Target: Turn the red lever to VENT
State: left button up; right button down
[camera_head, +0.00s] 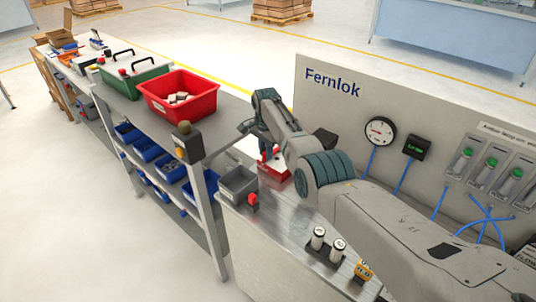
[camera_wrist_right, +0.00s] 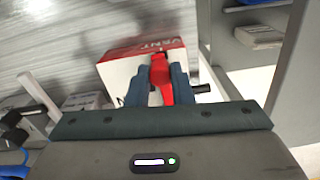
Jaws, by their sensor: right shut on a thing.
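The red lever (camera_wrist_right: 160,68) shows in the right wrist view, between the two blue-grey fingers of my right gripper (camera_wrist_right: 160,92). The gripper is shut on it. The lever sits against a white and red box (camera_wrist_right: 125,70), whose red band carries lettering that reads VENT, close to the lever's far end. In the head view the red base of the box (camera_head: 275,172) shows beyond my right gripper (camera_head: 262,150), which partly hides the lever there. The lever's exact angle is hard to tell. My left gripper is not in view.
White cylinders (camera_head: 318,238) stand in front. The Fernlok panel (camera_head: 330,100) with a gauge (camera_head: 380,131) rises behind. A shelf rack with a red crate (camera_head: 180,95) is at left.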

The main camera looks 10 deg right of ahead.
jog(key=shift+w+a+r+m, duration=0.1)
jog(key=shift+w+r+m, duration=0.1)
jog(key=shift+w+m, duration=0.15)
jog(key=shift+r, duration=0.1)
jog(key=c, duration=1.5)
grip_release()
jog(key=shift+c, duration=0.2)
jog(key=shift+o, duration=1.3)
jog(key=shift+s, duration=0.1)
notch_tip(320, 180, up, 10)
jog(key=b, duration=0.2)
jog(key=shift+r, duration=0.25)
